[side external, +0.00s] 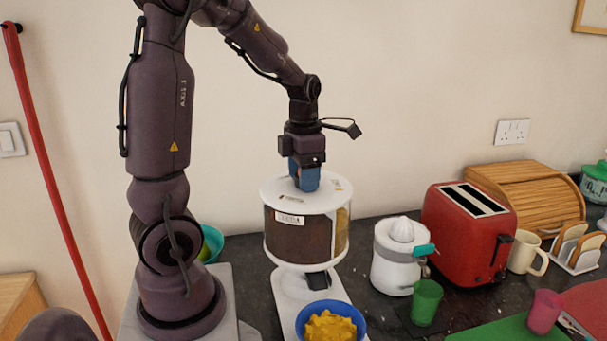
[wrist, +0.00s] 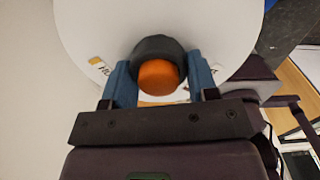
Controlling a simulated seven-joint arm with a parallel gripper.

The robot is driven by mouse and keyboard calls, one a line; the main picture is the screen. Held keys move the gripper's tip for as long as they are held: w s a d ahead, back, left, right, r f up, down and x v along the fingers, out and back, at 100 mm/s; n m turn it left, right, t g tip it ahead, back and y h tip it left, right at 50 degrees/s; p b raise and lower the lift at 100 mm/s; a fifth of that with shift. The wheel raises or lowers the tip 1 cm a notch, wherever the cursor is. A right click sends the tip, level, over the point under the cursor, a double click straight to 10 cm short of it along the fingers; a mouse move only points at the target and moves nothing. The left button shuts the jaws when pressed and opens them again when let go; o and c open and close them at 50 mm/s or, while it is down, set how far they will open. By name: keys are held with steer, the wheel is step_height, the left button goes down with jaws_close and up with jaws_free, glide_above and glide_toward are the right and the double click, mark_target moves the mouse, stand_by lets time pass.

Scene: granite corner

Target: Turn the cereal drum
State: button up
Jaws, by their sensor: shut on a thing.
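The cereal drum (side external: 300,232) is a round dispenser with a white lid, clear sides and dark contents, on a white stand (side external: 292,298). A lighter section shows at its right side. My gripper (side external: 306,182) points down at the top of the drum, its blue fingers at the lid's centre. In the wrist view my gripper (wrist: 160,85) is shut on a dark round knob (wrist: 157,47) with an orange top (wrist: 158,77), one finger on each side. The white lid (wrist: 85,30) fills much of that view. In the side view the fingers hide the knob.
A blue bowl (side external: 347,312) with yellow pieces stands at the front of the stand. A white juicer (side external: 393,270), a green cup (side external: 426,302) and a red toaster (side external: 466,235) are to the right. A teal bowl (side external: 212,240) is behind my arm. The wall is close behind.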

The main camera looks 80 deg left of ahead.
steer(key=n, duration=0.5)
steer(key=shift+w+d+r, duration=0.1)
steer(key=shift+d, duration=0.05)
steer(key=shift+n, duration=0.4)
steer(key=o, duration=1.3)
steer(key=shift+r, duration=0.1)
steer(key=shift+r, duration=5.9)
